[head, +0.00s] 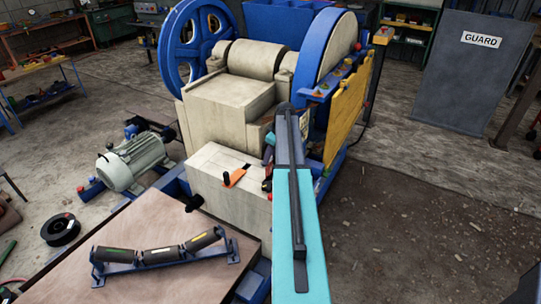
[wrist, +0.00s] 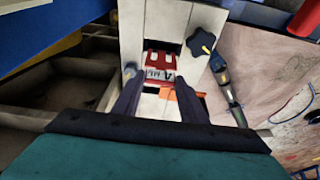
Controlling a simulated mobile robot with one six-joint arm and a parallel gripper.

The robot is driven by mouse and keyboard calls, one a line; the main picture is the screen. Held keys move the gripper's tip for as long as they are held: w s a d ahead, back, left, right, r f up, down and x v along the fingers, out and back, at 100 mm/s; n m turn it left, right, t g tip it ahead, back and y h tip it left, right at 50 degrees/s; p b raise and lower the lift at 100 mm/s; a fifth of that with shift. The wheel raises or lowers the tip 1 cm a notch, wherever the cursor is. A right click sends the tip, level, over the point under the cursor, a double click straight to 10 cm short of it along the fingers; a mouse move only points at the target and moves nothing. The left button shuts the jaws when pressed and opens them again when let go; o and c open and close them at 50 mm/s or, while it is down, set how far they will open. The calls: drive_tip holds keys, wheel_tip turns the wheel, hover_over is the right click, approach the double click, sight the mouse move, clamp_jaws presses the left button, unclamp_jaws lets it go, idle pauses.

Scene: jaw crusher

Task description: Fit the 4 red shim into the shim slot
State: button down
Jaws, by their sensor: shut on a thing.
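The red shim (wrist: 160,66), with a white label, sits between the two fingers of my gripper (wrist: 158,84) in the wrist view. The gripper is shut on it. The shim lies at a dark rectangular opening, the shim slot (wrist: 162,46), in the pale block. Part of the opening shows beyond the shim; how deep the shim sits in it I cannot tell. In the head view my gripper is at the pale block of the crusher, mostly hidden by my arm, and the shim is not clear there.
A black star knob (wrist: 201,42) stands right of the slot, with an orange piece (head: 236,176) on the block. The brown table (head: 165,210) holds a roller frame (head: 165,255). The yellow panel (head: 346,115) is close right of my arm. Floor at right is open.

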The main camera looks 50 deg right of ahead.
sight(269, 173)
drive_tip(key=shift+f+b, duration=2.35)
drive_tip(key=shift+f, duration=2.3)
idle(0.9)
drive_tip(key=c, duration=1)
unclamp_jaws()
drive_tip(key=b+v, duration=0.2)
drive_tip(key=v, duration=1.1)
drive_tip(key=shift+r, duration=0.4)
